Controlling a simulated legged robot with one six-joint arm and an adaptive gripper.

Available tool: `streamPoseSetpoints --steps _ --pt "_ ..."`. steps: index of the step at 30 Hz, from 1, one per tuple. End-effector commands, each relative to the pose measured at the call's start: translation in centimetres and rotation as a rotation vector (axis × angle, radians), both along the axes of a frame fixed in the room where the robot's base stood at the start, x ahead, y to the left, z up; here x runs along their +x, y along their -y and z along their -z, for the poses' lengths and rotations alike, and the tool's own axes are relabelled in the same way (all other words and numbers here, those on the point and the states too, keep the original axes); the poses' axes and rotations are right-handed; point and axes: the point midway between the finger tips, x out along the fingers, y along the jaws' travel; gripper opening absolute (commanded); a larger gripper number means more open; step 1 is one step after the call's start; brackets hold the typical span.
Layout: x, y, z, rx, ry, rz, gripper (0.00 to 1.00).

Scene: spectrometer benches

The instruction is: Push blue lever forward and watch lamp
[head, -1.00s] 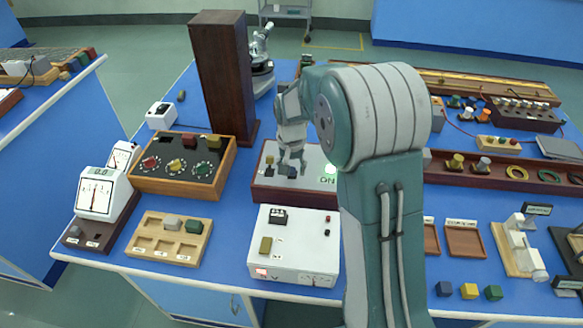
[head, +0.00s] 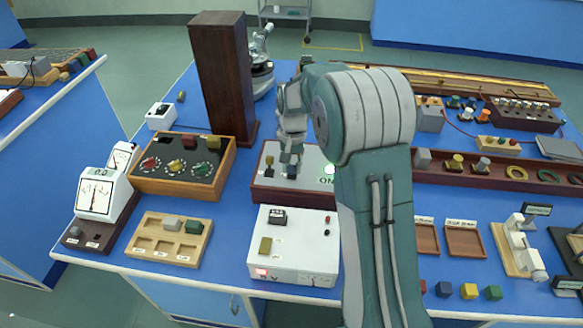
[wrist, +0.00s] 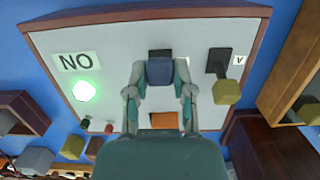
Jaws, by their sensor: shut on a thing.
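The blue lever (wrist: 160,71) stands on a dark slot in the light top of a brown-edged panel (wrist: 110,30). My gripper (wrist: 160,80) has a finger on each side of the lever and is shut on it. In the head view my gripper (head: 291,165) is over the panel and partly hides the lever (head: 292,172). A lamp (wrist: 84,91) glows green beside an ON label, which appears upside down in the wrist view. The lit lamp (head: 330,169) shows in the head view at the edge of my arm.
A yellow-topped lever (wrist: 226,92) stands beside the blue one. A tall brown column (head: 222,75) rises behind left, near a wooden dial box (head: 190,187). A white box (head: 290,262) sits in front of the panel. My arm covers part of the bench to the right.

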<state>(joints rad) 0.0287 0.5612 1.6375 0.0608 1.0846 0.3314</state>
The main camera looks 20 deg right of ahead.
Motion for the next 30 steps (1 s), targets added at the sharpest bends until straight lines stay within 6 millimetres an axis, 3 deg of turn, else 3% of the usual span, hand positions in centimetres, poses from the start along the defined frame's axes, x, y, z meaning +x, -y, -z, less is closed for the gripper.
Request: streamPoseSetpoints --steps 18,30 --pt "2.6 1.0 0.6 0.198 -0.475 0.0 0.0" --pt "3.2 1.3 0.9 0.26 -0.625 0.0 0.0"
